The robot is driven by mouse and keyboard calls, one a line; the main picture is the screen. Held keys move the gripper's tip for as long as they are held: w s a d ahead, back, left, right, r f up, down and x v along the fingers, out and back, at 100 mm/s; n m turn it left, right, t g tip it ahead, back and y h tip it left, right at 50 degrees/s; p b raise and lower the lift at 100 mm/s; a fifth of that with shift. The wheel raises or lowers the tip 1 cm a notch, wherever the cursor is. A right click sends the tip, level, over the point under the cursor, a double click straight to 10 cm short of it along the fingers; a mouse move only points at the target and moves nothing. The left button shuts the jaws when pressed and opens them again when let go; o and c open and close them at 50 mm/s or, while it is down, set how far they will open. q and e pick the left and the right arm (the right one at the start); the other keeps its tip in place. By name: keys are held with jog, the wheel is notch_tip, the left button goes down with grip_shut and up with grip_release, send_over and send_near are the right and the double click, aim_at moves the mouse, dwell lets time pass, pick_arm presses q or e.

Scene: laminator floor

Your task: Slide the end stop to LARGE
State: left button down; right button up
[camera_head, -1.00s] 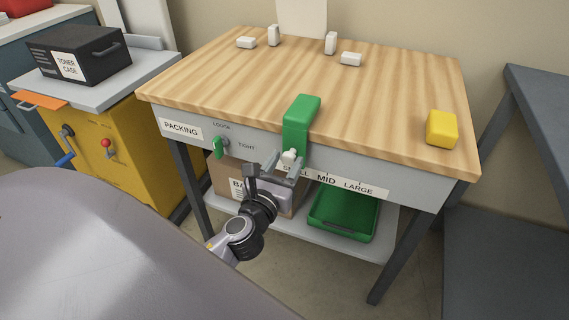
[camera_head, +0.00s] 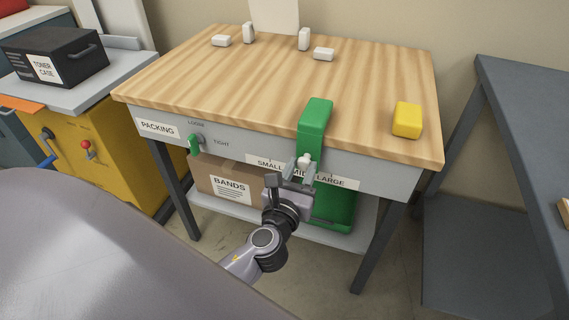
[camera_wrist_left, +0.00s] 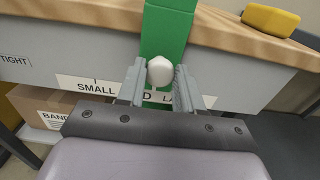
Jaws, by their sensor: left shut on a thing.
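The green end stop (camera_head: 316,118) hangs over the front edge of the packing table, with a white knob (camera_head: 304,160) on its front. It stands over the MID part of the SMALL, MID, LARGE label strip (camera_head: 340,182) and hides part of it. My left gripper (camera_head: 304,168) is shut on the white knob. In the left wrist view the two fingers (camera_wrist_left: 159,86) sit on either side of the knob (camera_wrist_left: 160,70), with the green end stop (camera_wrist_left: 167,32) behind it. My right gripper is not in view.
The wooden tabletop (camera_head: 230,80) holds several white blocks at the back and a yellow block (camera_head: 407,119) at right. A green LOOSE/TIGHT lever (camera_head: 194,145) is left on the front. A BANDS box (camera_head: 220,182) and green tray (camera_head: 335,210) are on the shelf below.

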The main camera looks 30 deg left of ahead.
pick_arm(q)
jog(key=w+d, duration=0.1)
jog(key=d, duration=0.5)
jog(key=shift+w, duration=0.2)
jog(key=shift+d, duration=0.1)
jog(key=c, duration=0.8)
grip_release()
jog(key=shift+o, duration=0.2)
